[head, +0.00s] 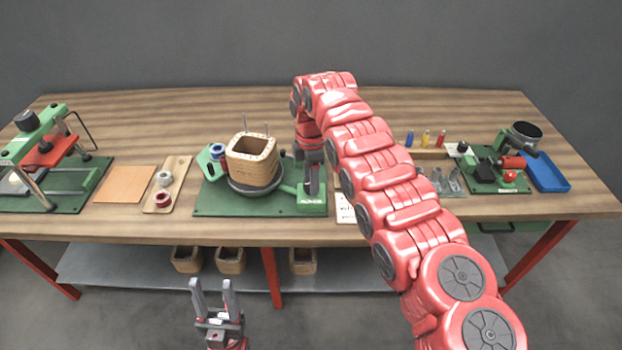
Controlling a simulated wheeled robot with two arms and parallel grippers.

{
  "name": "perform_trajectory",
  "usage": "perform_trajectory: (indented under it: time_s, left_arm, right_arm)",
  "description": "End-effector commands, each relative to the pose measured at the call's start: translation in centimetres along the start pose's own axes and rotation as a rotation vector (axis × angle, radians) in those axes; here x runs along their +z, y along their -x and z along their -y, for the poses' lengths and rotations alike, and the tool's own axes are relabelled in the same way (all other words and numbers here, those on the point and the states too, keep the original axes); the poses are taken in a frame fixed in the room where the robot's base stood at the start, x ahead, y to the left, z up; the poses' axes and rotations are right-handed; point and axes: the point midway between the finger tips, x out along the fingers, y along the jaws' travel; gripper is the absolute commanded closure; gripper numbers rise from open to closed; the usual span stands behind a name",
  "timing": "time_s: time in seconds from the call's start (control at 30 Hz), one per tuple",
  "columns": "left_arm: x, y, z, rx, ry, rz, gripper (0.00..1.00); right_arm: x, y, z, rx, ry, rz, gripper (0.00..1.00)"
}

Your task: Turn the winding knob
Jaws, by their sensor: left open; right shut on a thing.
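The winding station is a green base plate (260,209) with a dark round turntable (240,187) carrying a square wooden coil former (252,160). Two thin rods stand up from the former. A green housing (312,207) sits at the plate's right end. My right gripper (312,186) points down over this housing and is shut on the winding knob; the gripper hides the knob, so its angle cannot be told. My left gripper (213,287) is open and empty, in front of the table's front edge and below the tabletop in the picture.
A green press (45,155) stands at the left, with an orange sheet (125,184) and a wooden spool board (180,170) beside it. At the right are small colored bottles (426,138), a green-based device (500,180) and a blue tray (547,172). Wooden formers (230,261) lie on the lower shelf.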

Motion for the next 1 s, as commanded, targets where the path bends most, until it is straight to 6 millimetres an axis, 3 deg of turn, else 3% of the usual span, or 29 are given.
perform_trajectory:
  time_s: [0.73,0.77,0.9,1.0]
  left_arm:
    - [0.0,-0.01,0.0,0.0,0.0,0.0,0.5]
    - [-0.01,-0.01,0.0,0.0,0.0,0.0,0.5]
    - [0.0,-0.01,0.0,0.0,0.0,0.0,0.5]
    - [0.0,-0.01,0.0,0.0,0.0,0.0,0.5]
  right_arm:
    - [0.06,0.09,-0.07,0.003,0.001,0.001,1.0]
    - [0.06,0.09,-0.07,0.003,0.001,0.001,0.44]
    - [0.04,0.06,-0.05,0.002,0.001,0.001,0.2]
    - [0.03,0.04,-0.03,0.001,0.001,0.0,0.2]
